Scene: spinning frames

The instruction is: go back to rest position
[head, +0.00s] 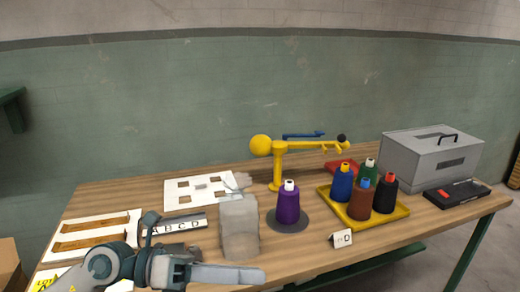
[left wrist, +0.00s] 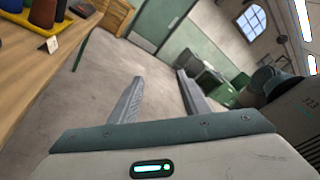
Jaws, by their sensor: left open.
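My left gripper (head: 225,272) is low over the front left part of the wooden table (head: 395,235) in the head view, pointing right. In the left wrist view its two fingers (left wrist: 160,95) are spread apart with nothing between them, and the floor and a doorway lie beyond. My right gripper does not show in either view.
A grey block (head: 239,228) stands behind my left gripper. A purple spool (head: 289,206) stands on a dark disc beside a yellow stand (head: 277,165). A yellow tray (head: 371,221) holds several spools. A grey box (head: 430,158) is at the back right. A D card (head: 341,239) stands near the front edge.

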